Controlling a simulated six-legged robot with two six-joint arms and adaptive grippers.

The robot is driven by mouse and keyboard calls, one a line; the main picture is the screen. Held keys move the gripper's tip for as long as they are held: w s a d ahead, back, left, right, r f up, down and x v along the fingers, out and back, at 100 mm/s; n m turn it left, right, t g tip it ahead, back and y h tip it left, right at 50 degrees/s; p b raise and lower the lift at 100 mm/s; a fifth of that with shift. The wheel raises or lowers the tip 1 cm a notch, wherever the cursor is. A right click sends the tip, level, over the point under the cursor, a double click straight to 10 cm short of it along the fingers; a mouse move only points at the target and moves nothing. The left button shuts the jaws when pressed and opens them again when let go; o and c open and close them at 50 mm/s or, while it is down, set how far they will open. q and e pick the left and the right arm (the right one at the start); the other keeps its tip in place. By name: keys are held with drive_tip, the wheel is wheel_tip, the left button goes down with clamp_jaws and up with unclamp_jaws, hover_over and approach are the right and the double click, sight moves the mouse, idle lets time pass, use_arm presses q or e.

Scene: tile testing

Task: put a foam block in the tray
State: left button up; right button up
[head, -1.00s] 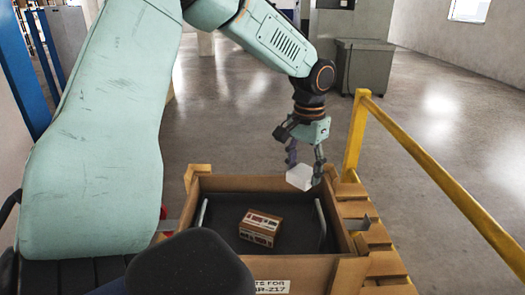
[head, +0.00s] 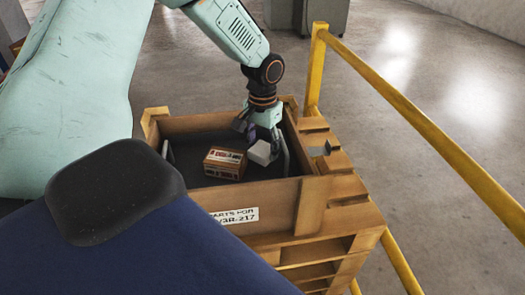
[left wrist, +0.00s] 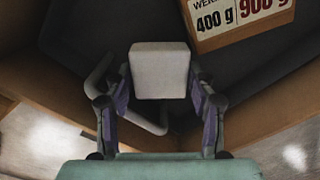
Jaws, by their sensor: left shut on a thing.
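A white foam block (head: 262,152) is between the fingers of my left gripper (head: 258,135). The left wrist view shows the block (left wrist: 160,70) with a finger on each side, and the gripper (left wrist: 160,85) is shut on it. The block is low inside the wooden crate, over or on the dark tray (head: 196,173), near its right handle; I cannot tell whether it touches the tray floor. My right gripper is not in view.
A brown printed box (head: 225,162) lies in the tray just left of the block; it also shows in the left wrist view (left wrist: 240,20). The wooden crate (head: 285,205) has raised walls around the tray. A yellow railing (head: 420,130) runs along the right.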

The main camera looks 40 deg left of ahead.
sight(263, 148)
use_arm(q)
drive_tip(key=f, duration=0.4)
drive_tip(key=shift+w+a+b, duration=0.2)
drive_tip(key=shift+w+b, duration=0.05)
drive_tip(key=shift+b, duration=0.1)
drive_tip(key=shift+s+d+r, duration=0.1)
drive_tip(key=shift+d+r, duration=0.05)
drive_tip(key=shift+r, duration=0.1)
drive_tip(key=shift+c, duration=0.4)
drive_tip(key=shift+s, duration=0.1)
drive_tip(key=o, duration=0.4)
drive_tip(key=shift+f, duration=0.15)
drive_tip(key=shift+c, duration=0.2)
drive_tip(key=shift+o, duration=0.9)
drive_tip(key=shift+w+f, duration=0.1)
drive_tip(key=shift+w, duration=0.1)
drive_tip(key=shift+s+r, duration=0.15)
drive_tip(key=shift+r, duration=0.05)
